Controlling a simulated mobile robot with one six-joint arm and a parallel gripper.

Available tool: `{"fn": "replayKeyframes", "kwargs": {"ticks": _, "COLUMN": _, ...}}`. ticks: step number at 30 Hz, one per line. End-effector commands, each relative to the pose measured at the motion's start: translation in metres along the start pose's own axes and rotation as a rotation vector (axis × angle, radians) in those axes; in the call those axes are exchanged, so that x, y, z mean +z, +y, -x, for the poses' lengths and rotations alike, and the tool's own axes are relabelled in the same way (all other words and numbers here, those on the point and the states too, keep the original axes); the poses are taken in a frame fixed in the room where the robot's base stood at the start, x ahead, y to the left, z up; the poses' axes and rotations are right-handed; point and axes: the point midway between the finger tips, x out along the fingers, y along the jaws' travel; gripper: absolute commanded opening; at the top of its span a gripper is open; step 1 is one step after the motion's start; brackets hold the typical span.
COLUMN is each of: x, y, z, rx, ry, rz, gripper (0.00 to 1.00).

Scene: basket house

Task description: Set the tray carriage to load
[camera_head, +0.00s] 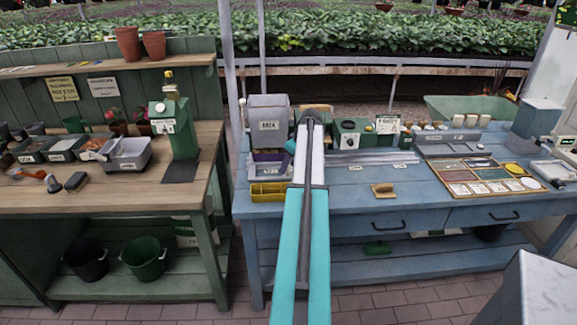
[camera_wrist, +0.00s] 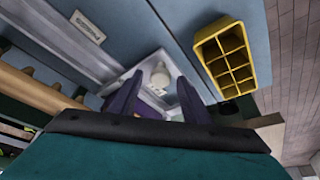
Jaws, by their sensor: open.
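In the wrist view a pale square plate with a round whitish knob (camera_wrist: 158,72), which looks like the tray carriage, sits at the end of a grey rail (camera_wrist: 52,42). My gripper (camera_wrist: 161,84) is open, its two dark purple fingers on either side of the knob. I cannot tell whether they touch it. In the head view the rail (camera_head: 372,158) runs along the blue bench, with small labels on its front edge that are too small to read. A grey hopper marked MIX (camera_head: 268,126) stands left of my arm.
A yellow celled tray (camera_head: 268,192) lies at the bench's front left; it shows right of my fingers in the wrist view (camera_wrist: 224,58). A wooden-handled brush or block (camera_head: 383,190) lies at the bench front.

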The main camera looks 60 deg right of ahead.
Motion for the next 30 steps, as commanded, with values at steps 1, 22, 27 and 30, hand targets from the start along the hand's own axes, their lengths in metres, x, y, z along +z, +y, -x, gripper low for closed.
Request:
{"fn": "replayKeyframes", "kwargs": {"ticks": 1, "x": 0.000, "y": 0.000, "z": -0.001, "rx": 0.000, "ry": 0.000, "rz": 0.000, "gripper": 0.44}}
{"fn": "replayKeyframes", "kwargs": {"ticks": 22, "x": 0.006, "y": -0.016, "z": -0.001, "rx": -0.001, "ry": 0.000, "rz": -0.001, "gripper": 0.00}}
{"fn": "replayKeyframes", "kwargs": {"ticks": 27, "x": 0.002, "y": -0.003, "z": -0.003, "rx": -0.007, "ry": -0.002, "rz": -0.001, "gripper": 0.00}}
{"fn": "replayKeyframes", "kwargs": {"ticks": 30, "x": 0.000, "y": -0.001, "z": -0.004, "rx": -0.008, "ry": -0.002, "rz": 0.002, "gripper": 0.00}}
